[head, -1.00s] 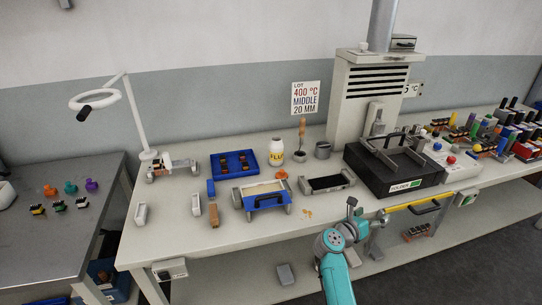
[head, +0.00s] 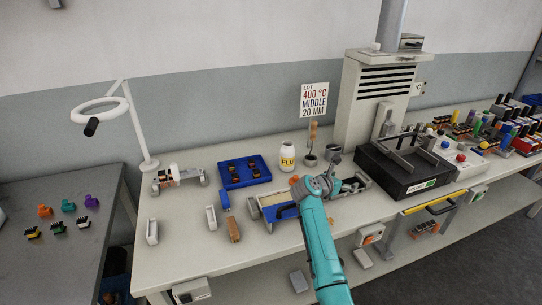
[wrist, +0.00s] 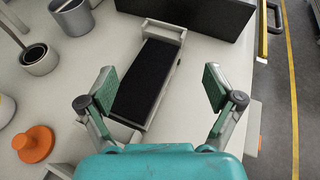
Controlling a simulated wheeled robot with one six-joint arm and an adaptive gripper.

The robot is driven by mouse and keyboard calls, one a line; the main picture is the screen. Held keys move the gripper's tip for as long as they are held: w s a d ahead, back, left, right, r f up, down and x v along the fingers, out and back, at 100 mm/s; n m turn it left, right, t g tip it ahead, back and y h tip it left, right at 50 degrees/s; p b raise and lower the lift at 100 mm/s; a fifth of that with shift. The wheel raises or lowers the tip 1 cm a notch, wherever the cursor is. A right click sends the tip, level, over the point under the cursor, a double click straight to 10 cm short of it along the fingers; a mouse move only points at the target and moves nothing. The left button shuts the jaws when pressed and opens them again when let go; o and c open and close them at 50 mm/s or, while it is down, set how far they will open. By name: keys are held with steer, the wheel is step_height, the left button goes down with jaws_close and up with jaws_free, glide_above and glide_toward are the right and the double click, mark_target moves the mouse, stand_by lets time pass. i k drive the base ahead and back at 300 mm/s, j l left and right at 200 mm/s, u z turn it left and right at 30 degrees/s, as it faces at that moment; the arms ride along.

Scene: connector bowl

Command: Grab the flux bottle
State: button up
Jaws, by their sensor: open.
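The flux bottle (head: 287,157), white with a yellow label, stands upright on the bench in the head view, behind the blue-ended tray and left of the brush holder. In the wrist view, a white rounded thing is cut by the left edge; I cannot tell if it is the bottle. My gripper (wrist: 160,88) is open and empty, its two fingers spread above a tray with a black insert. In the head view my arm partly hides that tray, and my gripper is to the right of the bottle and nearer the front edge.
An orange knobbed piece (wrist: 36,142), a brush holder (wrist: 39,59) and a metal cup (wrist: 72,15) stand near my gripper. A blue tray (head: 244,171) is left of the bottle. The black solder box (head: 400,172) stands at right.

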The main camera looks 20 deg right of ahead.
mark_target(287, 154)
steer(key=i+j, duration=0.35)
steer(key=j, duration=0.15)
steer(key=i+j, duration=0.3)
steer(key=j, duration=0.2)
steer(key=i+l, duration=0.2)
steer(key=l, duration=0.15)
